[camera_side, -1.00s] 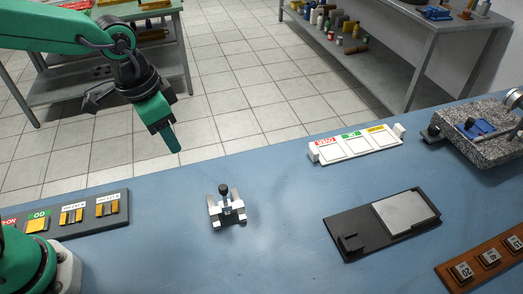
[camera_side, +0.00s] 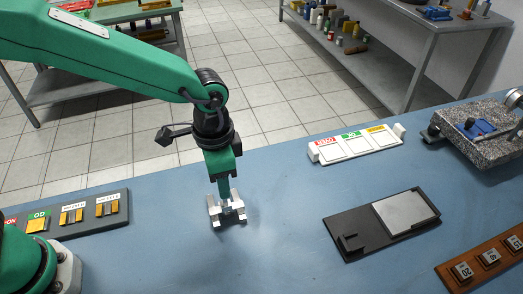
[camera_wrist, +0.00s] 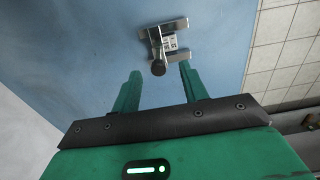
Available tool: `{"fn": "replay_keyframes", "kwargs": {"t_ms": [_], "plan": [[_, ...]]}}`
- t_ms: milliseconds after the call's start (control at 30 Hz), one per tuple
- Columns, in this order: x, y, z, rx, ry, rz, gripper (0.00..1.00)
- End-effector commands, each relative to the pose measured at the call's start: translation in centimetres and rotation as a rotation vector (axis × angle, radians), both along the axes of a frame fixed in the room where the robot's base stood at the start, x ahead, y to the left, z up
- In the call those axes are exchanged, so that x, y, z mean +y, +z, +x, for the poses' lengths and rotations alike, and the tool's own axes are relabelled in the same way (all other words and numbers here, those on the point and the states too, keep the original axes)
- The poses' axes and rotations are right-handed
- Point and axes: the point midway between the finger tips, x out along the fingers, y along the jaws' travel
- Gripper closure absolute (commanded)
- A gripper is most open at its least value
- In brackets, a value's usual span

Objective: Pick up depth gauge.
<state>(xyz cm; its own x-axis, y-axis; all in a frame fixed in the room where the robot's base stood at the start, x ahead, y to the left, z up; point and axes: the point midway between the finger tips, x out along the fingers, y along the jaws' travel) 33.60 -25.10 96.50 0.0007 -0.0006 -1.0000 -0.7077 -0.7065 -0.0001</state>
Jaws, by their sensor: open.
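The depth gauge (camera_side: 229,215) looks like a small silver metal block with side arms, standing on the blue bench. In the wrist view the gauge (camera_wrist: 167,41) shows a small marked face and a dark round knob towards my fingers. My gripper (camera_side: 224,190) points down at the gauge in the side view, its fingers hiding the knob. In the wrist view my gripper (camera_wrist: 158,80) is open and empty. Its two green fingers are apart, with the knob showing between their tips. I cannot tell whether a finger touches the gauge.
A dark holder with yellow blocks (camera_side: 74,214) lies left. A white three-section labelled tray (camera_side: 354,144), a black fixture with a grey plate (camera_side: 407,212), a granite block (camera_side: 478,143) and a brown numbered rack (camera_side: 486,262) lie right. The bench around the gauge is clear.

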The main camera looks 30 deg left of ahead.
Motion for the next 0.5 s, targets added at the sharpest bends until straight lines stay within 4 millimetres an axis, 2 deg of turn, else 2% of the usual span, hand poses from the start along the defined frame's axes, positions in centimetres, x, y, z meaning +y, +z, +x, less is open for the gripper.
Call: {"fn": "replay_keyframes", "kwargs": {"t_ms": [200, 500], "plan": [[0.1, -1.8, -0.1, 0.004, 0.001, 0.002, 0.56], [0.0, -2.4, -0.1, 0.001, 0.001, 0.001, 0.56]]}}
